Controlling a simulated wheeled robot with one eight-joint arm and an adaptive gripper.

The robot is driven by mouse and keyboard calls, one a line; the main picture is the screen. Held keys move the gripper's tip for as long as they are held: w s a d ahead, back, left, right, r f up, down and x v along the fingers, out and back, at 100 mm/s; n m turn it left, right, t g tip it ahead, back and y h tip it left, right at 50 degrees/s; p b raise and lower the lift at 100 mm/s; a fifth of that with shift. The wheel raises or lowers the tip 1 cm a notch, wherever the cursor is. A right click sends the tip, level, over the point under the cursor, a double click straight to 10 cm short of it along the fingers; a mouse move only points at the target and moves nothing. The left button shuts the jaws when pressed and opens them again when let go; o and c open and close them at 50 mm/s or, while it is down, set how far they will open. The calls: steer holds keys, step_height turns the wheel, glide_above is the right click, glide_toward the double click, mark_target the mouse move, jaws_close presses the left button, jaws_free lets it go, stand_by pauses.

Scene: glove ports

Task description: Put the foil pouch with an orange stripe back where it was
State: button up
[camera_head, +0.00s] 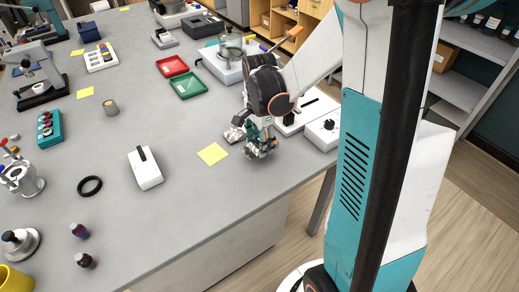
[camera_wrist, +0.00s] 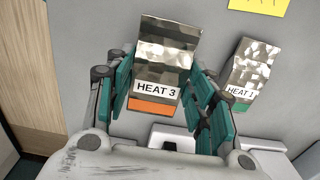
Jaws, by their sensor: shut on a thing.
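The foil pouch with an orange stripe (camera_wrist: 168,62) is silver and labelled HEAT 3. It sits between the teal-padded fingers of my gripper (camera_wrist: 164,88), which is shut on it. In the head view my gripper (camera_head: 260,142) is low over the right edge of the grey table, just right of a yellow note. I cannot tell whether the pouch touches the table. A second foil pouch (camera_wrist: 241,75), labelled HEAT 1 with a green stripe, lies beside it on the right in the wrist view, apart from my fingers.
A yellow note (camera_head: 212,154) lies left of my gripper. White devices (camera_head: 322,130) stand close behind it on the right. A white box with a black handle (camera_head: 145,168) is farther left. Red (camera_head: 172,66) and green (camera_head: 188,85) trays lie farther back.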

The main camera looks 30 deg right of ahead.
steer(key=shift+f+b, duration=0.4)
steer(key=shift+f, duration=1.15)
steer(key=shift+f, duration=0.2)
steer(key=o, duration=1.1)
steer(key=shift+o, duration=0.2)
steer(key=shift+r, duration=0.15)
step_height(320, 180, up, 12)
steer(key=p, duration=0.4)
steer(key=shift+r, duration=0.1)
